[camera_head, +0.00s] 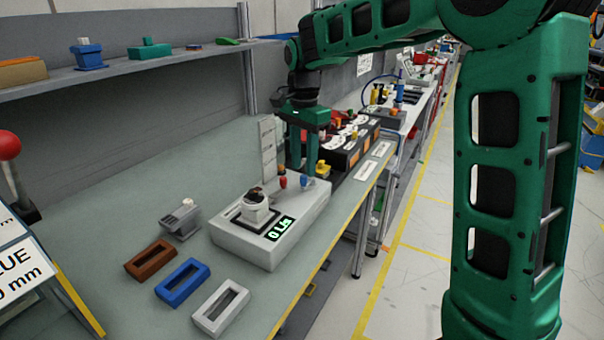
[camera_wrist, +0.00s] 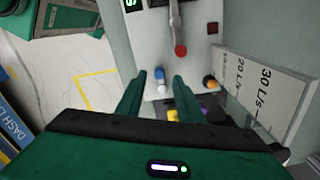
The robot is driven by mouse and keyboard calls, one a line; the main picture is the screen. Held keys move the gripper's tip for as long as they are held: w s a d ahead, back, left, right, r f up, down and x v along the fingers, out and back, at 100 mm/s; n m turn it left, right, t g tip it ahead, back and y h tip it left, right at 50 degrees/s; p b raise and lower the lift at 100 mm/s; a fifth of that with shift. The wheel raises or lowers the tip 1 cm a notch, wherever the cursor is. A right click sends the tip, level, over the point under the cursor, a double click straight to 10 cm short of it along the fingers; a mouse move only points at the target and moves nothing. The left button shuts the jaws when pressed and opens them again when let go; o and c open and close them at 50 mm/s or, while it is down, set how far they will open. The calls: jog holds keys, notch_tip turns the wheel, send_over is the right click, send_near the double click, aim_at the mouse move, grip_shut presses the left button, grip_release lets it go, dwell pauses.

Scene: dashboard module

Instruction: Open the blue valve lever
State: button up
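The blue valve lever (camera_wrist: 159,74) shows in the wrist view as a small blue piece with a white part just below it. In the head view a small blue piece (camera_head: 308,182) is at the right end of the grey-white module (camera_head: 240,246). My gripper (camera_wrist: 157,80) is open, its two green fingers apart. In the picture the blue lever lies between the fingertips; I see no contact and cannot tell the depth gap. In the head view my gripper (camera_head: 303,172) points down over the module's far end.
A red-tipped lever (camera_wrist: 180,50) and an orange knob (camera_wrist: 209,83) are near the blue lever. A sign reading "30 L/s" (camera_wrist: 268,85) stands to the right. Brown, blue and white blocks lie at the bench front; a dark module (camera_head: 352,150) stands behind.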

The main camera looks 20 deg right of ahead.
aim_at(303, 176)
jog(key=shift+f, duration=1.8)
grip_shut()
